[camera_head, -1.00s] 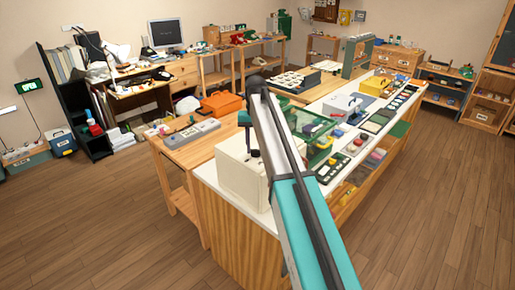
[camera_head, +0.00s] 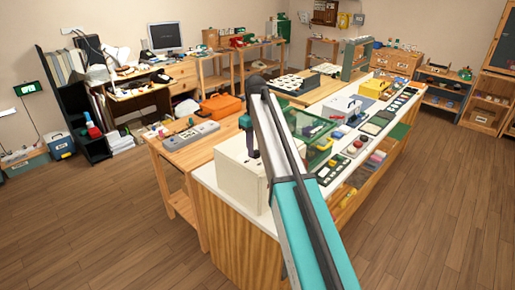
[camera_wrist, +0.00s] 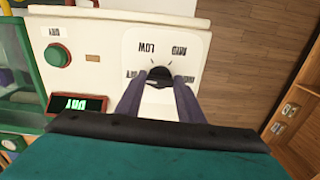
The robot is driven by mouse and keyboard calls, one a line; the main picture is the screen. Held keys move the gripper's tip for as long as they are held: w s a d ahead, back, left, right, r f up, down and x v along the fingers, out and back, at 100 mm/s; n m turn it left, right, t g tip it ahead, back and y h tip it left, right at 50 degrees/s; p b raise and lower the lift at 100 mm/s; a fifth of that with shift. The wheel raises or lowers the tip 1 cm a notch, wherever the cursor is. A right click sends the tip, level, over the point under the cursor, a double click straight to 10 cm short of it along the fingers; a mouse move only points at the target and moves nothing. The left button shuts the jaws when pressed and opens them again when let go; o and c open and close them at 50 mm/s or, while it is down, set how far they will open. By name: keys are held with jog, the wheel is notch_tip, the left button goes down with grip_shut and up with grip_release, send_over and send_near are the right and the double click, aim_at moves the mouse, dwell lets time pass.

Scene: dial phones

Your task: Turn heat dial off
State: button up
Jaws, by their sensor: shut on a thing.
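The heat dial (camera_wrist: 159,73) is a small black knob on a white panel, with LOW and MID printed upside down beside it in the wrist view. My gripper (camera_wrist: 158,84) is shut on the knob, one dark finger on each side. The fingers and the view's angle hide part of the knob, so I cannot tell its exact setting. In the head view the white box (camera_head: 236,178) stands on the near end of the counter, with my gripper (camera_head: 251,150) pointing down onto its top; the knob is hidden there.
On the same panel, a green round button (camera_wrist: 57,55) and a small display with green lettering (camera_wrist: 78,104) sit left of the dial. A green-rimmed clear bin (camera_head: 308,124) stands close behind the box. Wooden floor (camera_head: 430,215) is clear to the right.

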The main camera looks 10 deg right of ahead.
aim_at(256, 150)
jog(key=shift+w+r+n, duration=0.15)
jog(key=shift+n, duration=0.25)
jog(key=o, duration=1.1)
jog(key=shift+c, duration=0.2)
notch_tip(256, 150, up, 14)
jog(key=b, duration=0.4)
jog(key=shift+f, duration=0.2)
